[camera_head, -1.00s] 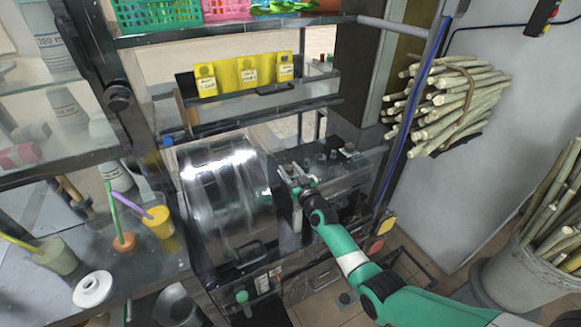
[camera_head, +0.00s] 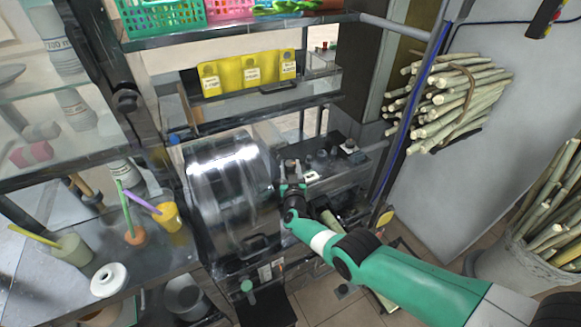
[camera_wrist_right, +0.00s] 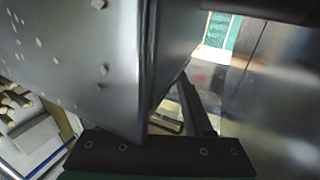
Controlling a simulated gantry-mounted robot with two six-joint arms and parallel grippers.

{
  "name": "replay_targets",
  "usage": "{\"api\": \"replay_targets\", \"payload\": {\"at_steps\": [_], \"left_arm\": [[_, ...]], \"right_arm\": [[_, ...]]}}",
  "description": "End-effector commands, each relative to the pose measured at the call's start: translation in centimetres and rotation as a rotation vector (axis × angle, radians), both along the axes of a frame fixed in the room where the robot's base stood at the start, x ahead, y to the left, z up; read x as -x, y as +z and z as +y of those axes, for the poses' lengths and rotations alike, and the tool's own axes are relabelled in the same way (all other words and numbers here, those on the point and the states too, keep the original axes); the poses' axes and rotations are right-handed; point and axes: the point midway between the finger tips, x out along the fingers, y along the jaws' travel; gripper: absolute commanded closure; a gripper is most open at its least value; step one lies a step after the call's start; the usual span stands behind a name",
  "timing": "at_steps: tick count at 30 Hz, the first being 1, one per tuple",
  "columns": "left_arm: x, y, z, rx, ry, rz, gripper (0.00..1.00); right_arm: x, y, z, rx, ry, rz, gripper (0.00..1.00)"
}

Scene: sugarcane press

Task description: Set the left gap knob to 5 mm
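My right gripper (camera_head: 290,172) is at the right end of the press's shiny metal drum cover (camera_head: 228,178), in front of the dark deck with small dark fittings (camera_head: 322,156). I cannot make out which fitting is the left gap knob, nor any 5 mm mark. In the right wrist view, one dark finger (camera_wrist_right: 196,108) shows beyond the gripper's dark body, and a large grey metal surface (camera_wrist_right: 80,65) covers the left side. Whether the fingers are apart, or touch a knob, is unclear. My left gripper is out of view.
A yellow labelled holder (camera_head: 247,73) stands on the shelf above. Tied cane (camera_head: 455,100) hangs at the right wall, and a bin (camera_head: 510,265) of cane stands at lower right. Cups, one yellow (camera_head: 168,216), stand on the left counter.

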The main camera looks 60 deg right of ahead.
Motion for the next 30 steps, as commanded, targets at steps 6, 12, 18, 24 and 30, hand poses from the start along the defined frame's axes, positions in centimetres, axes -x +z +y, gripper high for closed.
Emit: {"api": "replay_targets", "payload": {"at_steps": [6, 12, 18, 24, 30], "left_arm": [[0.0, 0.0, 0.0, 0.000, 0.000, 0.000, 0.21], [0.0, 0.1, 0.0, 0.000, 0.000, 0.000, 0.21], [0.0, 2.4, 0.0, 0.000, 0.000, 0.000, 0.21], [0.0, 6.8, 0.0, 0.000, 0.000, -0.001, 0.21], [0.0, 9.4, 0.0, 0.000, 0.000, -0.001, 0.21]], "right_arm": [[0.0, 0.0, 0.0, -0.001, 0.001, -0.001, 0.22], [0.0, 0.0, 0.0, -0.001, 0.001, 0.000, 0.22], [0.8, 0.6, 1.3, -0.003, 0.002, 0.003, 0.22], [3.1, 1.0, 4.8, -0.002, 0.005, 0.004, 0.22], [5.4, 0.6, 8.4, -0.002, 0.004, 0.001, 0.22]]}}
